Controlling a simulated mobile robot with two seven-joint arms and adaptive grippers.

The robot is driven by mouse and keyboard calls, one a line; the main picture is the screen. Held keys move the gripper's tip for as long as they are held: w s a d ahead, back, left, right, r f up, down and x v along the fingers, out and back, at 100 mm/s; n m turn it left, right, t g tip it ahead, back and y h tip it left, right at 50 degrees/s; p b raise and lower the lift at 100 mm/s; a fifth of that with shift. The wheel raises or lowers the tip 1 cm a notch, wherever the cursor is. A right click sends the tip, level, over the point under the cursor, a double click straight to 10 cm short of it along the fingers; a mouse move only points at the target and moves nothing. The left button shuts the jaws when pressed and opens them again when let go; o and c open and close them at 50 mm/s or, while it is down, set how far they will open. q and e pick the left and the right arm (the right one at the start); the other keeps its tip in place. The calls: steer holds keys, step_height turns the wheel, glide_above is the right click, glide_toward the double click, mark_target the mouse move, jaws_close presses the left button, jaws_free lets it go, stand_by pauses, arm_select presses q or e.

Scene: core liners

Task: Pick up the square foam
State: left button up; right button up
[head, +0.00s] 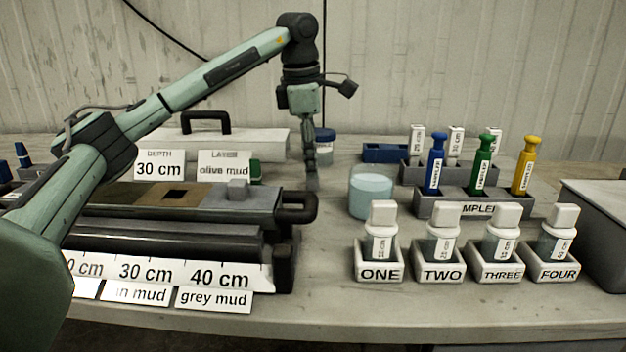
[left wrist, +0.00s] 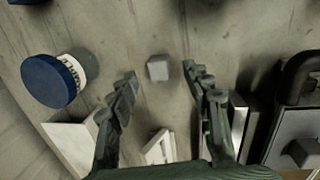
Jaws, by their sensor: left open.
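A small pale grey square block, which looks like the square foam (left wrist: 158,68), lies on the bench in the left wrist view. It appears between and slightly beyond the fingertips of my left gripper (left wrist: 165,72), which is open and empty. In the head view my left gripper (head: 310,160) points straight down above the bench, right of the core box; the block there is not clearly distinguishable from the fingers. Another grey block (head: 237,190) sits on top of the core box and also shows in the left wrist view (left wrist: 303,153). My right gripper is not in view.
The core box handle (head: 300,207) is close to my left gripper. A blue-lidded jar (head: 323,150) stands behind it, and a glass beaker (head: 371,190) stands to the right. Numbered holders with bottles (head: 380,265) line the front right. Bare bench lies in front of the gripper.

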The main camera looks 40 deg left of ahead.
arm_select(q)
steer(key=shift+w+f, duration=0.2)
steer(key=shift+f, duration=0.9)
steer(key=c, duration=0.8)
steer(key=shift+r, duration=0.15)
steer(key=shift+c, duration=0.2)
